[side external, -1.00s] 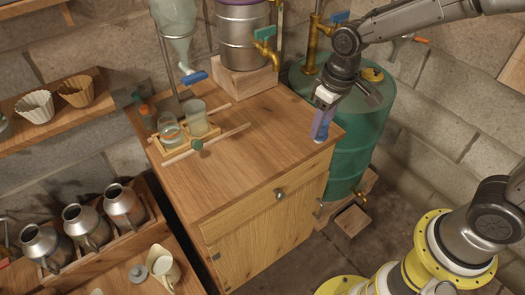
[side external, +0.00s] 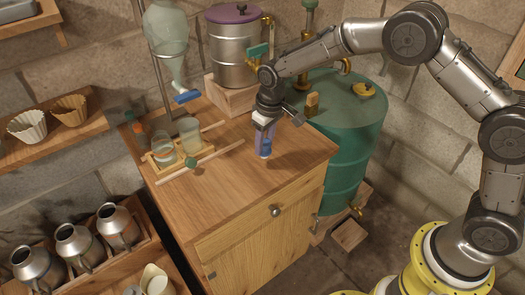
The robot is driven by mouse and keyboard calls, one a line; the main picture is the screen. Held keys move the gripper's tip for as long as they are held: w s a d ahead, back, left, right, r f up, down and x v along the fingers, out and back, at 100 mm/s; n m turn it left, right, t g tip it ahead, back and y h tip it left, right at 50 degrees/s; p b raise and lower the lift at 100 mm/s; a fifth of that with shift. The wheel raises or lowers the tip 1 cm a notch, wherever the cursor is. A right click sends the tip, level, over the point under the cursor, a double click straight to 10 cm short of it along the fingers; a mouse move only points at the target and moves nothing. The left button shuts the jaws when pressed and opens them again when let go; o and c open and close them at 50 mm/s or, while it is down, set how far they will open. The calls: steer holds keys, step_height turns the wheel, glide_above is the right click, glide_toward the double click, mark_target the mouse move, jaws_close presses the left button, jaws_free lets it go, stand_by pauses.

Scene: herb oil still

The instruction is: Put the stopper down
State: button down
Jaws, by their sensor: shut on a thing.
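My gripper (side external: 264,151) points down over the right part of the wooden cabinet top (side external: 215,195). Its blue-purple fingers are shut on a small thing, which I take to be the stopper.
Left of my gripper, a wooden rack (side external: 213,154) holds glass beakers (side external: 190,134). Behind stand a glass funnel (side external: 166,45) with a blue tap and a steel pot (side external: 236,55) on a block. A green drum (side external: 345,145) stands right. The front cabinet top is clear.

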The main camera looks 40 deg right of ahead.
mark_target(267, 143)
steer(key=shift+w+f, duration=0.35)
steer(key=shift+f, duration=1.55)
steer(key=shift+f, duration=0.15)
steer(key=shift+c, duration=2.2)
jaws_free()
steer(key=r, duration=0.4)
steer(key=s+r, duration=0.1)
steer(key=r, duration=0.7)
steer(key=shift+s+d+r, duration=0.1)
steer(key=shift+s+r, duration=0.05)
steer(key=shift+s, duration=0.1)
